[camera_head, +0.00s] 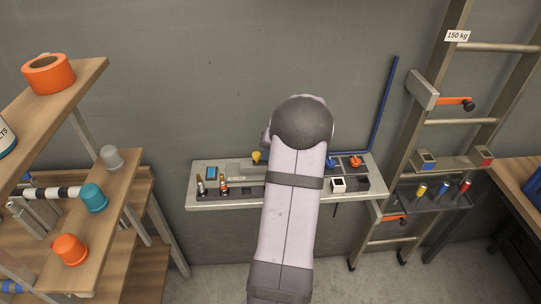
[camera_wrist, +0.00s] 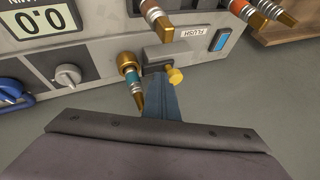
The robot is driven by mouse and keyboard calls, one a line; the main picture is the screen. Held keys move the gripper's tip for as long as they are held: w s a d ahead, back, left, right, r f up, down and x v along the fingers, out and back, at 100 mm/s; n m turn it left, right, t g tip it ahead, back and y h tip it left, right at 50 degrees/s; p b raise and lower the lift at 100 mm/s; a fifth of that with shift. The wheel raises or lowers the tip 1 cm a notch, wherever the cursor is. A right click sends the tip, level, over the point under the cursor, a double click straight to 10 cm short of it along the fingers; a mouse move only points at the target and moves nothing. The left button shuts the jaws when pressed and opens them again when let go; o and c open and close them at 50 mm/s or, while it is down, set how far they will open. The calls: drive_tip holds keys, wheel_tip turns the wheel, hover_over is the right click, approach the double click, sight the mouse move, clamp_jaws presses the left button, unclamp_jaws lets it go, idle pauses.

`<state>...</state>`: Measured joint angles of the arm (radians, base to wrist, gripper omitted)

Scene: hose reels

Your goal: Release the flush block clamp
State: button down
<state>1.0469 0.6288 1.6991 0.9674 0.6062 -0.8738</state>
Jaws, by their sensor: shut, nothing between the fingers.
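In the wrist view, a dark grey block (camera_wrist: 166,54) sits on the pale panel beside an upside-down FLUSH label (camera_wrist: 190,31). A yellow knob (camera_wrist: 174,76) sticks out at the block's lower edge. My gripper (camera_wrist: 160,80) is blue-grey, shut and empty. Its tips are close to the block, just left of the knob; I cannot tell whether they touch. A brass and teal hose fitting (camera_wrist: 130,72) stands immediately left of the tips. In the head view my arm hides the gripper and the middle of the shelf.
In the wrist view, a blue switch (camera_wrist: 221,40), a grey dial (camera_wrist: 68,75) and a display (camera_wrist: 45,20) are on the panel. More brass nozzles (camera_wrist: 158,20) hang nearby. In the head view, a ladder (camera_head: 430,125) stands right and wooden shelves (camera_head: 95,205) left of the wall shelf (camera_head: 225,203).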

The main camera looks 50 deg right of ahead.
drive_tip(key=shift+w+a+b, duration=0.55)
drive_tip(key=shift+w+a, duration=0.45)
drive_tip(key=shift+a, duration=0.1)
drive_tip(key=shift+d, duration=0.1)
drive_tip(key=shift+s+r, duration=0.1)
drive_tip(key=shift+s+r, duration=0.15)
drive_tip(key=shift+r, duration=0.15)
drive_tip(key=d+p+v, duration=0.1)
drive_tip(key=p+v, duration=0.1)
drive_tip(key=v, duration=0.7)
drive_tip(key=shift+a, duration=0.4)
drive_tip(key=shift+s, duration=0.15)
